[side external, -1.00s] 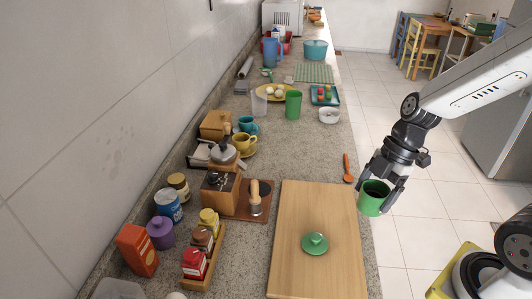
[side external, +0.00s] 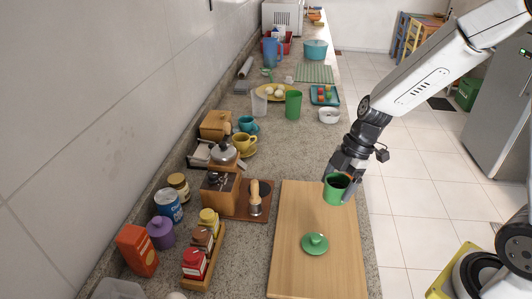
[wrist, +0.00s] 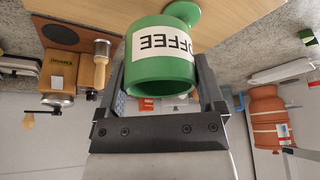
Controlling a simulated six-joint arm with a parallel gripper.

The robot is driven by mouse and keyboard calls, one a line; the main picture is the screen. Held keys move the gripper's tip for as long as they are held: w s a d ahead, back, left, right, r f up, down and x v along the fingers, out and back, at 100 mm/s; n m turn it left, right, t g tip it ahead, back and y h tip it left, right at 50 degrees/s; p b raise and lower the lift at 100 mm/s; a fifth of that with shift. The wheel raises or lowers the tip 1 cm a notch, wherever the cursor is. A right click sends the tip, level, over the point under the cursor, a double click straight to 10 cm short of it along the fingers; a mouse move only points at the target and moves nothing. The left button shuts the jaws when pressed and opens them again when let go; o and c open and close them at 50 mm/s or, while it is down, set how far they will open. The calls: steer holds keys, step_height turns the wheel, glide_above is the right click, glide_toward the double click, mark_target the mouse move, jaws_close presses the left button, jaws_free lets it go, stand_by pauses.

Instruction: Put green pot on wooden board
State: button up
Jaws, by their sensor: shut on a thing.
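The green pot (side external: 336,189) is held in my gripper (side external: 340,182), over the far right part of the wooden board (side external: 290,215). In the wrist view the pot (wrist: 160,74) sits between the two fingers of my gripper (wrist: 162,82), with a white label reading COFFEE. Its opening faces up in the side view. I cannot tell whether its base touches the board. A green lid (side external: 315,244) with a knob lies on the near middle of the board and partly shows in the wrist view (wrist: 186,12).
A green cup (side external: 293,104) and a white bowl (side external: 329,115) stand farther back. The board around the lid is clear.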

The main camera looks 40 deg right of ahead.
steer(key=shift+w+a+f, duration=0.1)
steer(key=shift+w+f, duration=1.1)
steer(key=shift+f, duration=0.2)
steer(key=shift+w+f, duration=1.2)
steer(key=shift+f, duration=0.15)
steer(key=shift+w+f, duration=0.2)
steer(key=shift+f, duration=1.6)
steer(key=shift+f, duration=0.1)
steer(key=o, duration=1.3)
steer(key=shift+f, duration=0.1)
steer(key=v, duration=1.2)
